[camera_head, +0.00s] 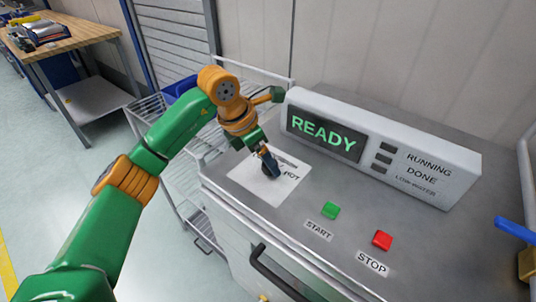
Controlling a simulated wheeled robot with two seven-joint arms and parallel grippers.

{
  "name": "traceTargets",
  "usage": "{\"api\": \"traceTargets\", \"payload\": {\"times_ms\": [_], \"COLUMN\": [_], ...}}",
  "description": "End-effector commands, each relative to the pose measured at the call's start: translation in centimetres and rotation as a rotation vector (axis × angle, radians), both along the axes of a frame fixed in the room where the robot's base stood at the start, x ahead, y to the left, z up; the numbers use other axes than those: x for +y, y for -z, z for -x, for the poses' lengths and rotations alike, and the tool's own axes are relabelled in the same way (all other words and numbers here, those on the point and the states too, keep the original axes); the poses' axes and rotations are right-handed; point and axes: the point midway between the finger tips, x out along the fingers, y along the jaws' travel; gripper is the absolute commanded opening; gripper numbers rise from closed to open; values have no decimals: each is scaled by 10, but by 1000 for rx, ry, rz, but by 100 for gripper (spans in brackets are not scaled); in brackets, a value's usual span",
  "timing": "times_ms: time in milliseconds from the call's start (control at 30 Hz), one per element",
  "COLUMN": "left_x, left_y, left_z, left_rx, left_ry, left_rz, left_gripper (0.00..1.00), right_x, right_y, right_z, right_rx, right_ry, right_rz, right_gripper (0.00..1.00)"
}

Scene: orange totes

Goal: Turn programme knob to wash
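A white label plate (287,187) lies on the left part of the grey machine top, with dark print partly covered by my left gripper. My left gripper (270,167), on the green and orange arm from the left, points down at the middle of this plate. A dark shape sits at its fingertips; the programme knob is hidden there or cannot be told apart from the fingers. I cannot tell whether the fingers are open or closed on it. The display (323,136) reads READY in green. My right gripper is not in view.
A green START button (330,210) and a red STOP button (382,240) stand on the machine top. The raised status panel (426,169) is behind them. A black handle (276,273) is on the front. A blue lever (516,229) is at the right edge.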

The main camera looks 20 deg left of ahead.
Motion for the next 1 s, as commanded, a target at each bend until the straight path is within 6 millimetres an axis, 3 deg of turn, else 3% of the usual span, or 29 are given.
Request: {"api": "traceTargets", "payload": {"times_ms": [100, 333, 633, 1000], "left_x": [-3, -3, -4, -4], "left_y": [10, 12, 11, 11], "left_z": [-3, -3, -3, -3], "left_rx": [1, -1, -1, 0], "left_ry": [1, 2, 2, 8], "left_rz": [0, 0, 1, 1], "left_gripper": [81, 81, 0, 0], "right_x": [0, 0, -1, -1], "right_y": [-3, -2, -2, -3], "right_z": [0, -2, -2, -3], "right_rx": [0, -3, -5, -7], "right_ry": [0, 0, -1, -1], "right_rz": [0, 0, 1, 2], "right_gripper": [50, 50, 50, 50]}}
